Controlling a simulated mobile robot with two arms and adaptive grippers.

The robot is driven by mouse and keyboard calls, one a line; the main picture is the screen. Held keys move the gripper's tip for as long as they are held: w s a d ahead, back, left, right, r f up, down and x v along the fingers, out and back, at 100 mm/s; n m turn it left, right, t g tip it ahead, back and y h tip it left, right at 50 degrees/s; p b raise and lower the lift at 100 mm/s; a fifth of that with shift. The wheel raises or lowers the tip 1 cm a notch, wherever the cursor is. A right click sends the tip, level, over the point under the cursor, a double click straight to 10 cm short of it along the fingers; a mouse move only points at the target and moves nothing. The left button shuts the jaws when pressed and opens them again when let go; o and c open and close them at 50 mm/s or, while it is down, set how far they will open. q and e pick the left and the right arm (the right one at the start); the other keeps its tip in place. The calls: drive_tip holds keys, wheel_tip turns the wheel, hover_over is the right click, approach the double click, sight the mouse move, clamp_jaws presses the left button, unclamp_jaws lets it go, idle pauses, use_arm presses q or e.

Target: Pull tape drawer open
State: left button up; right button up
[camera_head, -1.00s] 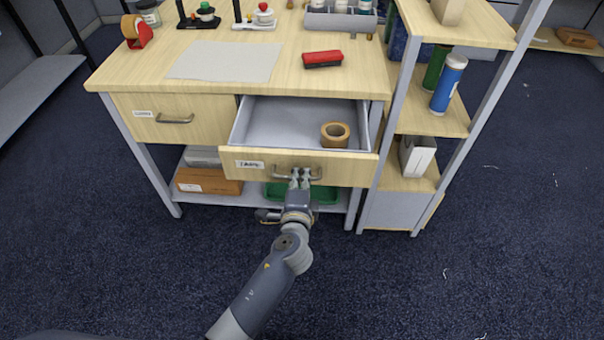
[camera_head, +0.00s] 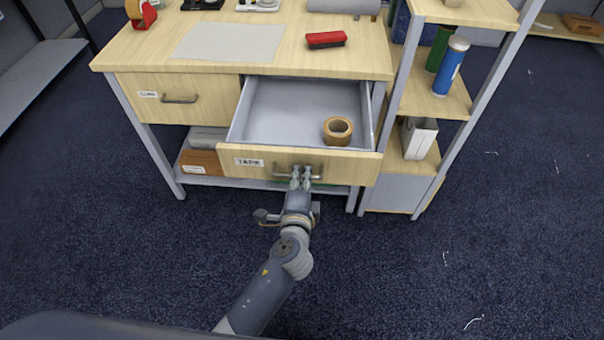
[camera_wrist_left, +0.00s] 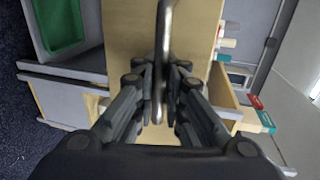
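The drawer labelled TAPE (camera_head: 232,160) stands pulled out of the workbench, on its right side. Its grey inside shows, with a roll of brown tape (camera_head: 338,129) near the front right. My left gripper (camera_head: 300,174) is at the metal handle (camera_head: 282,169) on the drawer front. In the left wrist view the handle (camera_wrist_left: 165,22) runs between the two fingers (camera_wrist_left: 158,88), which are closed around it. My right gripper does not show in either view.
A closed drawer (camera_head: 205,98) sits to the left. The bench top holds a paper sheet (camera_head: 228,42) and a red object (camera_head: 326,40). A shelf unit with a blue bottle (camera_head: 450,66) stands right.

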use_arm(q)
drive_tip(key=shift+s, duration=0.2)
drive_tip(key=v, duration=1.1)
drive_tip(key=shift+s, duration=0.3)
